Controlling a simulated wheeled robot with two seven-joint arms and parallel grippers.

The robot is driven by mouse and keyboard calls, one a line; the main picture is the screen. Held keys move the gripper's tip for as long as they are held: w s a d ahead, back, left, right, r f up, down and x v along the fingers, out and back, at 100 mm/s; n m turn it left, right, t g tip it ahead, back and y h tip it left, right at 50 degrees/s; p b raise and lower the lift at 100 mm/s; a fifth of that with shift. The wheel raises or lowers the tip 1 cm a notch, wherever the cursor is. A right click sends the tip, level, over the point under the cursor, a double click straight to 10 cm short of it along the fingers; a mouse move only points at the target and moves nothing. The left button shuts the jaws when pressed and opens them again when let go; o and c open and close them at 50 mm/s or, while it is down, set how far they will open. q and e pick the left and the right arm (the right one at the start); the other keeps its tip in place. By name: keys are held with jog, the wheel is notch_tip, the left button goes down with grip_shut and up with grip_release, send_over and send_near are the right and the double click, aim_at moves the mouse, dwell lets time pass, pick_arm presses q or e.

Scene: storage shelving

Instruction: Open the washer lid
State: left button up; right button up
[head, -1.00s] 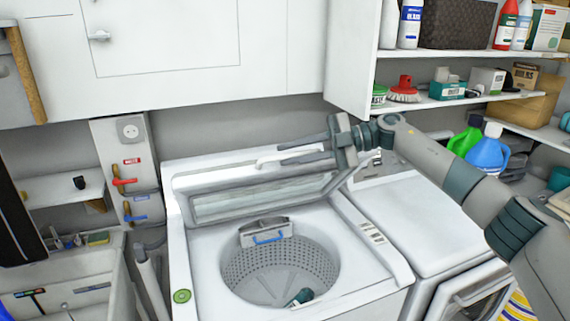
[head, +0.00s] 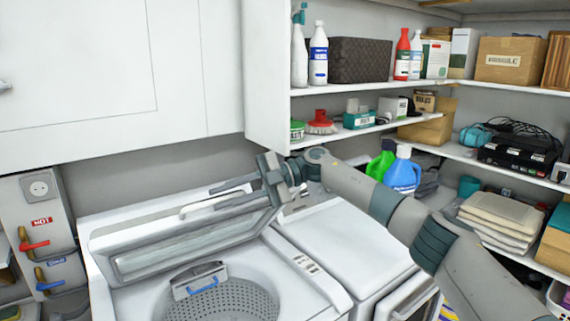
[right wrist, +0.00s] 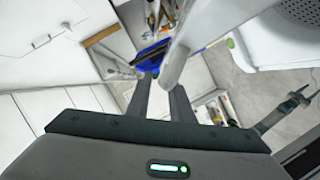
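The white washer (head: 318,283) stands at lower left in the head view, with its perforated drum (head: 225,303) exposed. Its lid (head: 180,256) is raised and leans back, with a long pale panel on its inner side. My right gripper (head: 212,198) is at the lid's upper edge, its two fingers pointing left and apart. In the right wrist view, a white rounded edge (right wrist: 174,64) lies close to the fingers of the right gripper (right wrist: 160,82); contact cannot be told.
A second white machine (head: 355,245) stands right of the washer. White cabinets (head: 80,70) hang above. Shelves at right hold bottles, boxes and a blue jug (head: 403,172). Hot and cold taps (head: 35,244) are on the wall at left.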

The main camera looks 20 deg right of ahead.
jog(key=w+r+p+v, duration=0.2)
jog(key=p+v, duration=0.2)
jog(key=v, duration=1.4)
jog(key=shift+w+a+p, duration=0.2)
jog(key=shift+a+p, duration=0.1)
jog(key=shift+p, duration=0.1)
dwell(1.1)
jog(key=shift+r, duration=0.1)
dwell(0.4)
